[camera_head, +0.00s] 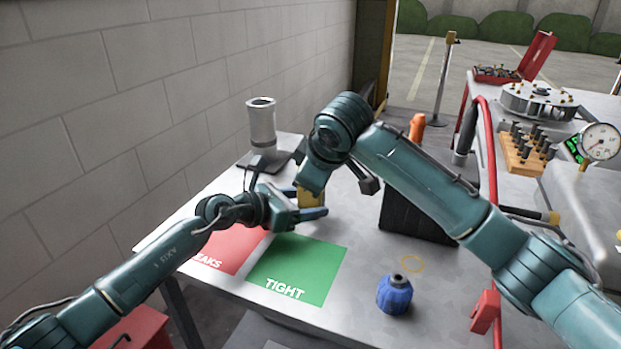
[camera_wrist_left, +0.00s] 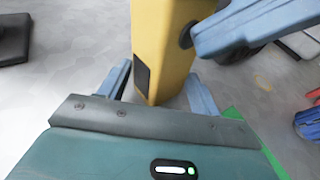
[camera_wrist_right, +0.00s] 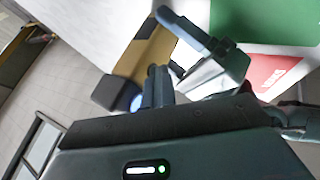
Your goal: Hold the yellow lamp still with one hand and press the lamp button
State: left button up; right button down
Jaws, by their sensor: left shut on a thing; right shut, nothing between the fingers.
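The yellow lamp (camera_head: 311,199) stands on the grey table in the head view, partly hidden by my arms. My left gripper (camera_head: 303,207) is shut around its lower body. In the left wrist view the lamp (camera_wrist_left: 163,55) is between the two fingers (camera_wrist_left: 160,88), with a dark round button (camera_wrist_left: 187,36) on its side. My right gripper (camera_wrist_left: 205,40) is shut and empty, its fingertips at the button; whether it is pushed in, I cannot tell. In the right wrist view a dark block (camera_wrist_right: 113,92) with a pale blue round spot is beside the lamp (camera_wrist_right: 150,48).
Red (camera_head: 230,250) and green (camera_head: 297,268) mats lie in front. A blue object (camera_head: 394,294) sits right of them. A grey cylinder (camera_head: 262,125) stands behind at left. A black box (camera_head: 410,215) is under my right arm. A gauge (camera_head: 600,142) stands far right.

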pick_arm(q)
jog(key=shift+s+d+f, duration=0.1)
jog(key=shift+s+d, duration=0.05)
pick_arm(e)
jog(key=s+d+r, duration=0.1)
jog(key=s+r, duration=0.7)
jog(key=s, duration=0.1)
jog(key=shift+r, duration=0.25)
jog(key=shift+s, duration=0.1)
pick_arm(q)
jog(key=o, duration=0.8)
